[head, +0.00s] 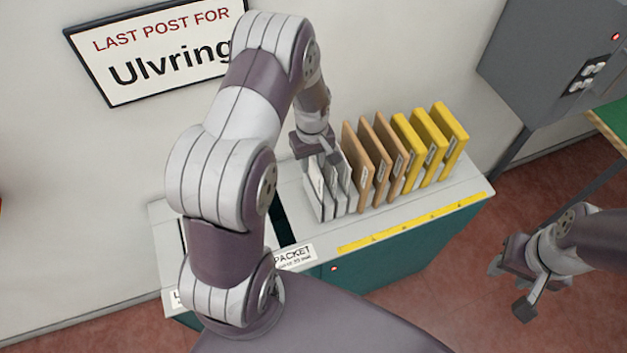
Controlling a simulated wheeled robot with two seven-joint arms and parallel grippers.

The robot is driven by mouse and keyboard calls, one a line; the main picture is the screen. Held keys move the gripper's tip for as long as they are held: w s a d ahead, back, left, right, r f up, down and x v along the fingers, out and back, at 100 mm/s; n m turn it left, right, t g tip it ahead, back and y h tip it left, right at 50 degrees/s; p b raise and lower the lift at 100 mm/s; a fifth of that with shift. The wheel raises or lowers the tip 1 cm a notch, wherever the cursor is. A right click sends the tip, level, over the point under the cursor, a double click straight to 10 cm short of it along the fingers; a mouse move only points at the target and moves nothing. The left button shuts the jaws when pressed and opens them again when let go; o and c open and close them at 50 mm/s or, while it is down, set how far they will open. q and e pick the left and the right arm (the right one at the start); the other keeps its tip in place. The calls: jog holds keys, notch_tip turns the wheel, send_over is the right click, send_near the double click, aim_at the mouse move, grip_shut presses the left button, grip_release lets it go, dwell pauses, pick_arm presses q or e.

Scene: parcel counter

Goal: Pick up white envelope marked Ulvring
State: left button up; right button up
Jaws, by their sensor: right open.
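A few white envelopes (314,192) stand upright in a row on the grey counter top, at the left end of the line of post. The markings on them are too small to read, so I cannot tell which one is marked Ulvring. My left gripper (316,150) is right at the top of the white envelopes, pointing down, and hides part of their upper edges. I cannot tell whether its fingers are around one or touching one. My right gripper (509,288) is open and empty, out over the floor to the right of the counter.
Brown packets (365,175) and yellow packets (437,140) stand upright right of the envelopes. The counter (400,221) has a dark slot (284,222) and a PACKET label (295,256). A wall sign (150,50) reads "LAST POST FOR Ulvring". A grey cabinet (550,60) stands at back right.

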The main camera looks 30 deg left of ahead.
aim_at(315, 169)
pick_arm(q)
jog(key=f+p, duration=0.1)
jog(key=f, duration=0.1)
jog(key=w+f, duration=0.1)
jog(key=f, duration=0.1)
jog(key=shift+w+d+f+p, duration=0.1)
jog(key=shift+w+f+p, duration=0.1)
jog(key=shift+p, duration=0.2)
jog(key=shift+f, duration=0.25)
jog(key=shift+s, duration=0.15)
jog(key=shift+r, duration=0.1)
grip_shut()
pick_arm(e)
jog(key=shift+w+d+r, duration=0.1)
jog(key=shift+w+r, duration=0.1)
jog(key=shift+r, duration=0.35)
jog(key=shift+w+r, duration=0.15)
jog(key=shift+r, duration=0.35)
